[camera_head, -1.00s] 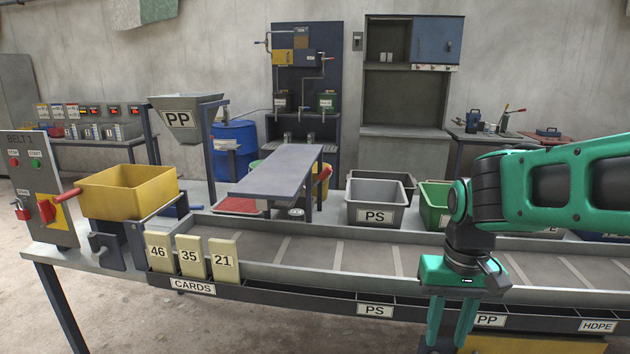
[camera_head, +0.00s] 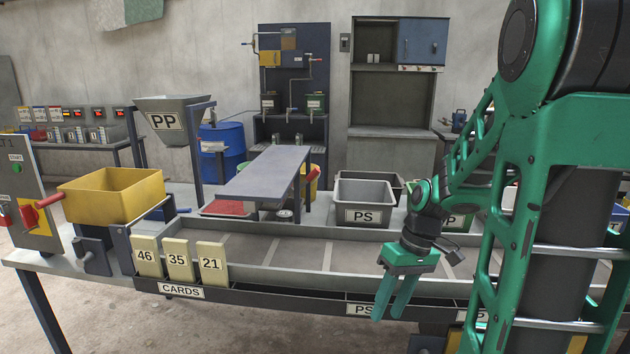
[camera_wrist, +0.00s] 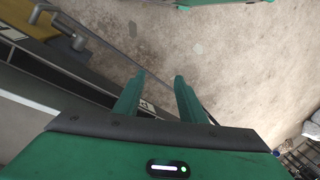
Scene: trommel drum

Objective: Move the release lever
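A red handle (camera_head: 50,201) sticks out between the left control panel and the yellow bin (camera_head: 112,197). A grey fitting with a bent handle (camera_head: 87,254) sits below the bin's front left side. Neither is labelled as the release lever, and I cannot tell which one it is. My gripper (camera_head: 389,314) points down over the front edge of the conveyor near the PS label, well right of both handles. Its two fingers (camera_wrist: 160,76) are apart with nothing between them.
Cards 46, 35 and 21 (camera_head: 179,260) stand in the front rack, between my gripper and the bin. The conveyor trough (camera_head: 300,252) runs behind the rack. A grey raised plate (camera_head: 265,173) and a PS crate (camera_head: 363,216) stand behind it.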

